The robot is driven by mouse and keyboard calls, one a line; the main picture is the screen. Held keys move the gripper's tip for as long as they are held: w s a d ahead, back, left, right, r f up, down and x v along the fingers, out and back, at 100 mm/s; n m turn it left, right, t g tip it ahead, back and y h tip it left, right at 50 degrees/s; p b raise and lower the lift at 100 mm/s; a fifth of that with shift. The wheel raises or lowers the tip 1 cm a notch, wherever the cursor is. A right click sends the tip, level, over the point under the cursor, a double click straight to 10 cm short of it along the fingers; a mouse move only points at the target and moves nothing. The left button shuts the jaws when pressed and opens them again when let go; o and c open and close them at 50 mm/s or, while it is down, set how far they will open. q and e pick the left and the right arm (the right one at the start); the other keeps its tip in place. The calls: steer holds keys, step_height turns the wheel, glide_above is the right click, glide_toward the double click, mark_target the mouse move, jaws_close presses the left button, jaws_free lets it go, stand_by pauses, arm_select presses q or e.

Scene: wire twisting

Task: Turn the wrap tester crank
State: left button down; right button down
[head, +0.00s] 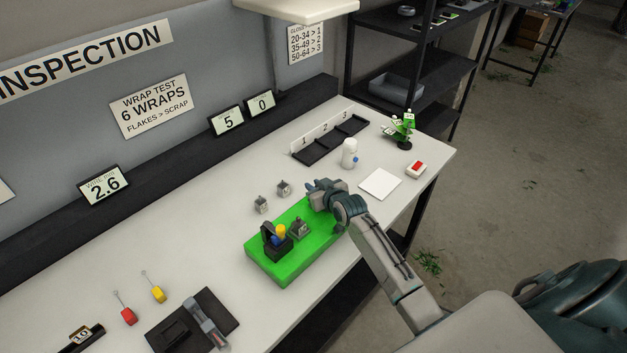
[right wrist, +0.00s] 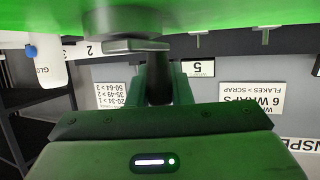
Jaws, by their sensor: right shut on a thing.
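The wrap tester is a bright green block (head: 272,268) on the white table. It carries a black holder (head: 276,247) with yellow and blue parts, and a grey fitting (head: 299,230) beside it. My right gripper (head: 321,196) is over the block's far right end and hides what is there. In the right wrist view, a dark disc and a crank arm (right wrist: 132,45) lie against the green block, and my right gripper (right wrist: 159,80) is shut on the dark crank handle. My left gripper is not in view.
Two small grey blocks (head: 262,204) stand behind the tester. A white bottle (head: 349,153), white pad (head: 380,184) and numbered black tray (head: 331,140) are farther right. Red (head: 128,316) and yellow (head: 158,294) handled tools and a black mat (head: 164,343) lie at the front left.

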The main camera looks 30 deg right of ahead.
steer(key=shift+d+r+m, duration=0.1)
steer(key=shift+m, duration=0.2)
steer(key=shift+h, duration=0.3)
steer(key=c, duration=1.3)
jaws_free()
steer(key=shift+s, duration=0.3)
steer(key=b+v, duration=0.2)
steer(key=v, duration=0.7)
steer(key=shift+b, duration=0.35)
steer(key=shift+s+r, duration=0.3)
steer(key=shift+s, duration=0.2)
